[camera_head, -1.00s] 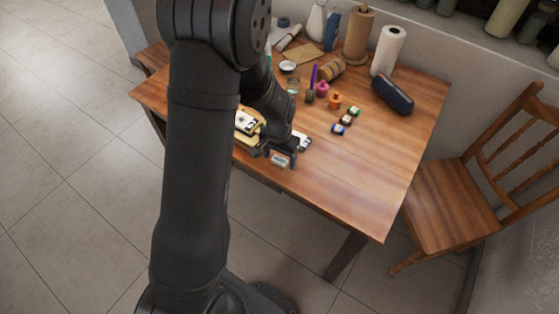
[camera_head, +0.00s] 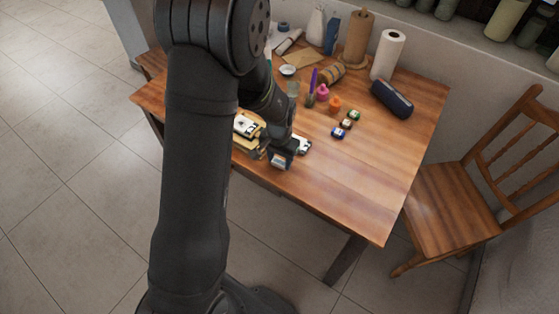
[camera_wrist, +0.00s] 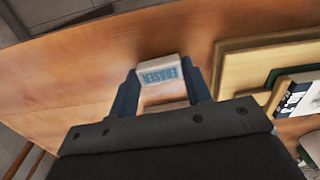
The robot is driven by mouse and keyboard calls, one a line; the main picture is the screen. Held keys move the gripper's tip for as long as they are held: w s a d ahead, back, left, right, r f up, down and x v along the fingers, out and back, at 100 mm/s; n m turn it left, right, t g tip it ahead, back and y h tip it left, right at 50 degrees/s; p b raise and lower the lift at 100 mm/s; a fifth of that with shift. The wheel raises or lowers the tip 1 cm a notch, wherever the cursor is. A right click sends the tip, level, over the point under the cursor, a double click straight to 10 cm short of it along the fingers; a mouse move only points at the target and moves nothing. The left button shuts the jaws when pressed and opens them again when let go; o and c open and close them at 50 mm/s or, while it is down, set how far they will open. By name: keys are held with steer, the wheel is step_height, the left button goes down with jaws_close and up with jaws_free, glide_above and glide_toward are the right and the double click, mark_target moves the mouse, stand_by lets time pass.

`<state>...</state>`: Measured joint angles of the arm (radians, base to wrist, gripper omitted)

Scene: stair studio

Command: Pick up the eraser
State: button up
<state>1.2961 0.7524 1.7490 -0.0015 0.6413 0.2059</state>
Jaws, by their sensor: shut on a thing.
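The eraser (camera_wrist: 158,73) is a small whitish block with blue "ERASER" lettering. In the wrist view it sits between the two fingertips of my gripper (camera_wrist: 160,82), which is shut on it. In the head view the eraser (camera_head: 279,162) shows small at the tip of my gripper (camera_head: 281,156), over the near edge of the wooden table (camera_head: 375,165). My arm hides part of this area. I cannot tell from these views how far the eraser is above the tabletop.
Wooden boards with a black-and-white item (camera_wrist: 298,97) lie right of my gripper in the wrist view. The table's right front is clear. A chair (camera_head: 455,205) stands at the right.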

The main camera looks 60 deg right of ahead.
mark_target(282, 164)
steer(key=r, duration=0.2)
steer(key=s+r, duration=0.1)
steer(key=r, duration=0.1)
steer(key=shift+s+a, duration=0.1)
steer(key=s+a+r, duration=0.2)
steer(key=s+r, duration=0.4)
steer(key=s, duration=0.4)
steer(key=shift+a, duration=0.2)
steer(key=shift+s, duration=0.1)
